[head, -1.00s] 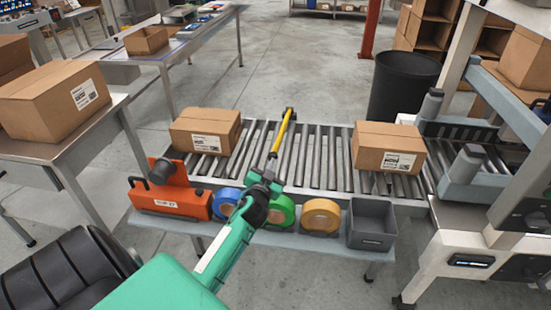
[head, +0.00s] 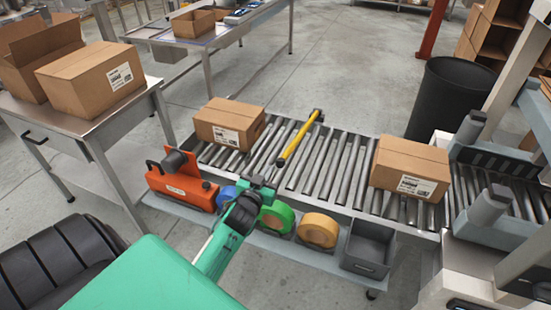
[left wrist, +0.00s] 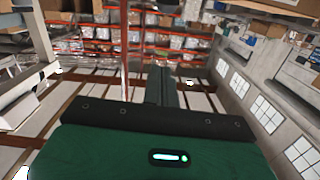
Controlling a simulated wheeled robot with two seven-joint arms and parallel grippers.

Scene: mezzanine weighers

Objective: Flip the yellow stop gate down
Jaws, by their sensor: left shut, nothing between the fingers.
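The yellow stop gate (head: 298,139) is a bar with a dark far end at the conveyor's back rail. It reaches slantwise toward me over the rollers, between two boxes; I cannot tell whether it rests on them. My left gripper (head: 268,179) is shut and empty, at the conveyor's near edge. It is just below and left of the bar's near end in the picture, with a small gap visible. The shut left fingers (left wrist: 161,86) also show in the left wrist view, pointing toward distant shelves; the gate is not in that view. My right gripper is not in view.
Cardboard boxes stand on the roller conveyor (head: 333,175), left (head: 229,124) and right (head: 410,167). A black barrel (head: 448,104) stands behind.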

